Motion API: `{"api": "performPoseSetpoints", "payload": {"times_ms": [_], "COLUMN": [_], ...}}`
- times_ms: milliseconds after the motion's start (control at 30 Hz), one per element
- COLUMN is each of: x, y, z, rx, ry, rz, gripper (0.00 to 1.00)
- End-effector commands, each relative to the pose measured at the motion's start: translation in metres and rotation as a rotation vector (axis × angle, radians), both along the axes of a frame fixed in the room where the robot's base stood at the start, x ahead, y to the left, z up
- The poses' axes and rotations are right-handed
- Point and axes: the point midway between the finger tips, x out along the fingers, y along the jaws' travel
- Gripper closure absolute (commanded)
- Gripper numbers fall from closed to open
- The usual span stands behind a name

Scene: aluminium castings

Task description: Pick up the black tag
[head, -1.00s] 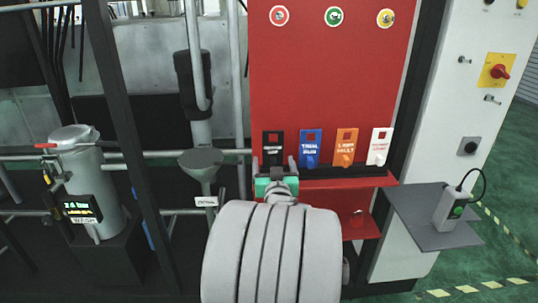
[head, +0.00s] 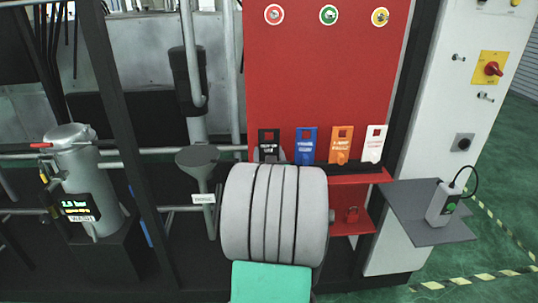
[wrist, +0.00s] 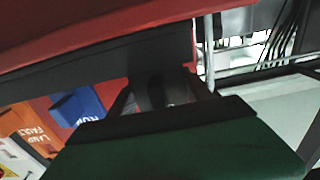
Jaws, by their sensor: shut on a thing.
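The black tag (head: 268,143) stands upright at the left end of the row on the red panel, its lower part hidden behind my arm in the head view. In the wrist view my gripper (wrist: 160,92) is shut on a dark piece beside the blue tag, which fits the black tag's place. That piece is in shadow and its outline is hard to make out. In the head view my grey ribbed arm hides most of the gripper.
Blue (head: 306,145), orange (head: 341,145) and white (head: 373,145) tags stand to the right along the dark rack. A grey side shelf (head: 415,215) holds a handheld device (head: 443,204).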

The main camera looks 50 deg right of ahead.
Motion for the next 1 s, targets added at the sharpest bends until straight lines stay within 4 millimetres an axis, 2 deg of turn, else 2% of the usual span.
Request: {"api": "performPoseSetpoints", "payload": {"times_ms": [67,400,667,767,1000], "x": [0.000,0.000,0.000,0.001,0.000], "y": [0.000,0.000,0.000,0.000,0.000], "z": [0.000,0.000,0.005,0.021,0.077], "rx": [0.000,0.000,-0.002,-0.005,-0.004], "ry": [0.000,0.000,-0.001,-0.004,-0.003], "rz": [0.000,0.000,0.000,0.001,0.000], "gripper": [0.56,0.83,0.83,0.83,0.83]}}
